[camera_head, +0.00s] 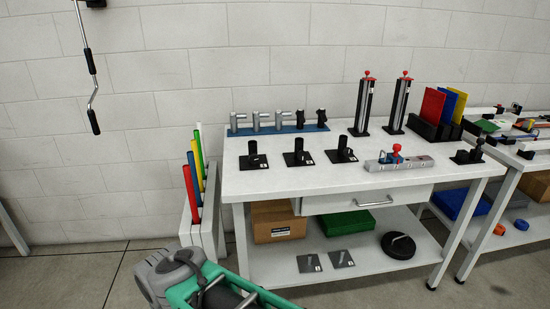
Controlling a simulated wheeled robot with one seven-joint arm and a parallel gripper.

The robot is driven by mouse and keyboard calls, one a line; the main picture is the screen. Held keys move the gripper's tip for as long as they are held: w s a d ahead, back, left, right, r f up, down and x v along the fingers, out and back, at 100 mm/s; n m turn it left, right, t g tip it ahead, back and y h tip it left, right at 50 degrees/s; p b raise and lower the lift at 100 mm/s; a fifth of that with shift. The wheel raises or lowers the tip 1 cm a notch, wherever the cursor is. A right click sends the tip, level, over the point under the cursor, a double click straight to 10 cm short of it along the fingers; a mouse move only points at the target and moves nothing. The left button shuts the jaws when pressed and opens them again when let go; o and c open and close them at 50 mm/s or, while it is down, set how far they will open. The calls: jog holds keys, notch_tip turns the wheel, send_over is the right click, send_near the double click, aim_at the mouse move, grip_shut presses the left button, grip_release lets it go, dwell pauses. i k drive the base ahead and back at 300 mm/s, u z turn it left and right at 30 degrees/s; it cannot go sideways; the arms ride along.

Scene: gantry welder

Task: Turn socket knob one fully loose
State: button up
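Three black sockets stand on square black base plates along the front left of the white workbench: a left socket (253,156), a middle socket (298,153) and a right socket (343,150). Each is a short upright tube with a small white label on its plate. The labels are too small to read, so I cannot tell which is socket one. Their knobs are too small to make out clearly. A green and grey part at the bottom edge looks like my own arm. No gripper fingers show in this view.
Behind the sockets a blue rack (278,129) holds grey and black fittings. A grey block with a red clamp (397,156) and two upright posts stand to the right. A long-handled crank (92,85) hangs at upper left. Coloured tubes (191,187) stand left of the workbench (270,182).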

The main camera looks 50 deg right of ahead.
aim_at(253, 159)
jog(key=z, duration=0.75)
jog(key=i, duration=0.4)
